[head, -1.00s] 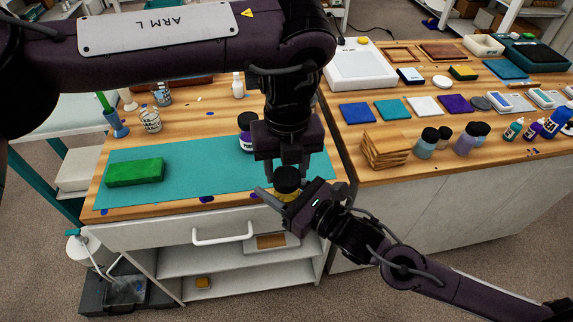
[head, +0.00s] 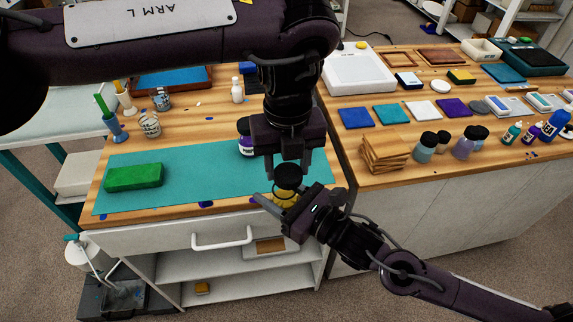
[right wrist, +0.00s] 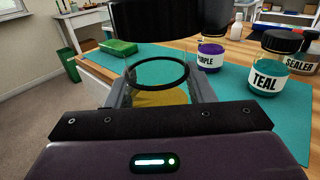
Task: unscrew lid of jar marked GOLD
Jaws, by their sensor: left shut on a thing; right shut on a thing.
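The open clear jar (head: 281,199) with gold-yellow contents is gripped by my right gripper (head: 279,194) at the front edge of the teal mat. In the right wrist view the jar (right wrist: 160,98) stands between the fingers, with a dark ring at its open mouth. Its label is not readable. My left gripper (head: 289,167) points down and is shut on the black lid (head: 288,179), just above the jar's mouth. The lid also shows at the top of the right wrist view (right wrist: 155,25), apart from the jar.
A jar marked PURPLE (right wrist: 210,54) stands behind on the teal mat (head: 215,180). Jars marked TEAL (right wrist: 267,77) and SEALER (right wrist: 300,64) stand to the right in the wrist view. A green block (head: 134,177) lies on the mat's left. The mat's middle is clear.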

